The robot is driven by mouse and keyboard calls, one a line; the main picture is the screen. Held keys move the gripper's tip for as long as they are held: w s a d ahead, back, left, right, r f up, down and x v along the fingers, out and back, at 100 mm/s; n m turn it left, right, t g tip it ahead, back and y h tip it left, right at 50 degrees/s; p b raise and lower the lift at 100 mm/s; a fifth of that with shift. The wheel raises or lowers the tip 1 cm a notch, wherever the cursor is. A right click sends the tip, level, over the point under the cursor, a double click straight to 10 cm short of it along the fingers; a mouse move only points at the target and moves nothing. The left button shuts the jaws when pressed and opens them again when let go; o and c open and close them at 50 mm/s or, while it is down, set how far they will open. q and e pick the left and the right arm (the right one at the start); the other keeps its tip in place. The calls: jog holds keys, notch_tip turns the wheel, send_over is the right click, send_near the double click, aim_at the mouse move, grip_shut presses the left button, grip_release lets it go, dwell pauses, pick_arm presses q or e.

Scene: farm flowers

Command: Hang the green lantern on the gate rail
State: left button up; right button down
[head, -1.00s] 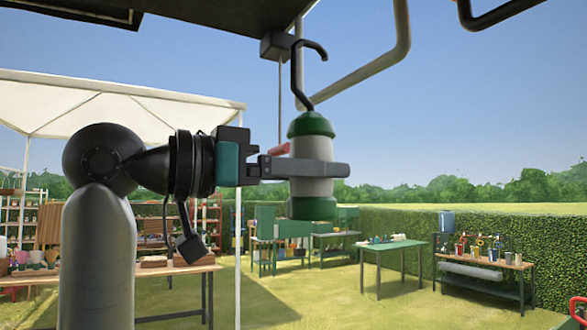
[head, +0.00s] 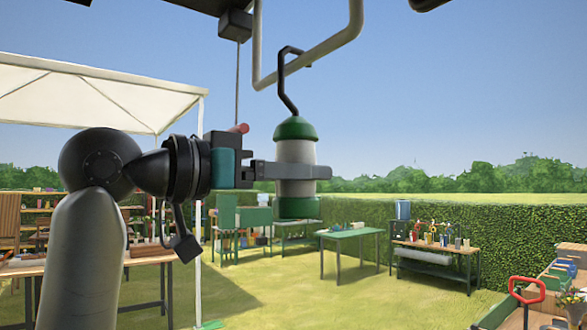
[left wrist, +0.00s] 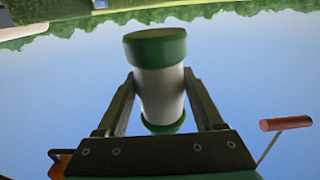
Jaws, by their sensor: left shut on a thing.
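The green lantern has a pale grey-white body (head: 296,168), green caps and a black hook (head: 284,88) on top. My left gripper (head: 318,171) is shut around its body and holds it upright in the air; the wrist view shows the body (left wrist: 161,92) between both fingers (left wrist: 160,104). A pale grey bent tube (head: 325,49) hangs from above; I cannot tell whether it is the gate rail. The hook's bend overlaps the tube's sloping lower bar in the head view. Contact cannot be told. My right gripper is not in view.
A cord with a red handle (head: 238,128) hangs from a dark box (head: 235,26), beside the left gripper; the wrist view shows the handle (left wrist: 286,123) too. A white canopy (head: 90,95), tables and a hedge (head: 365,212) stand farther back. Open sky lies right of the lantern.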

pick_arm(q)
jog(key=shift+f, duration=0.55)
dwell(0.9)
jog(key=o, duration=1.3)
jog(key=b+v, duration=0.1)
jog(key=v, duration=0.3)
jog(key=b+v, duration=0.1)
jog(key=v, duration=0.4)
jog(key=f+b+v, duration=0.1)
jog(key=v, duration=0.4)
jog(key=shift+f, duration=0.1)
dwell(1.3)
dwell(0.4)
